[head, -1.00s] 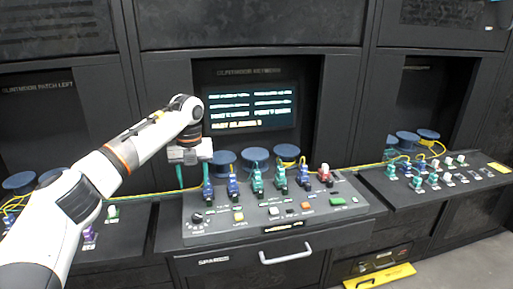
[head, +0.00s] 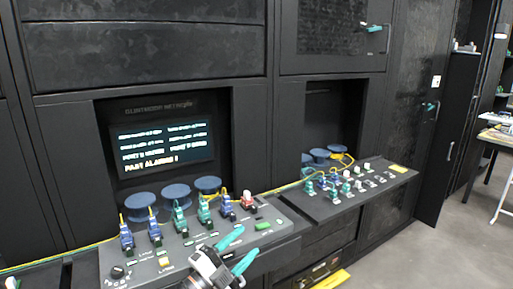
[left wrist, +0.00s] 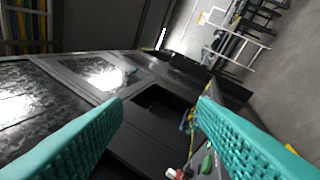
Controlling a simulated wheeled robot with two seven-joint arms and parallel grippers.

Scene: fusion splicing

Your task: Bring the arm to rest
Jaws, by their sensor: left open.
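My left gripper (head: 238,252) is at the bottom middle of the head view, in front of the central control console (head: 287,229). Its two teal fingers are spread apart with nothing between them. In the left wrist view the same fingers (left wrist: 160,105) frame the cabinet front, with a wide empty gap. The gripper overlaps the console's front edge in the head view; I cannot tell how far it is from the surface. My right gripper does not show in either view.
The console carries several blue and green connectors (head: 155,232), a red and white one (head: 248,200) and a green button (head: 263,226). A screen (head: 163,146) stands behind. A second panel (head: 399,176) lies to the right. A yellow bar (head: 332,280) is low in front. Open floor (head: 455,240) lies at right.

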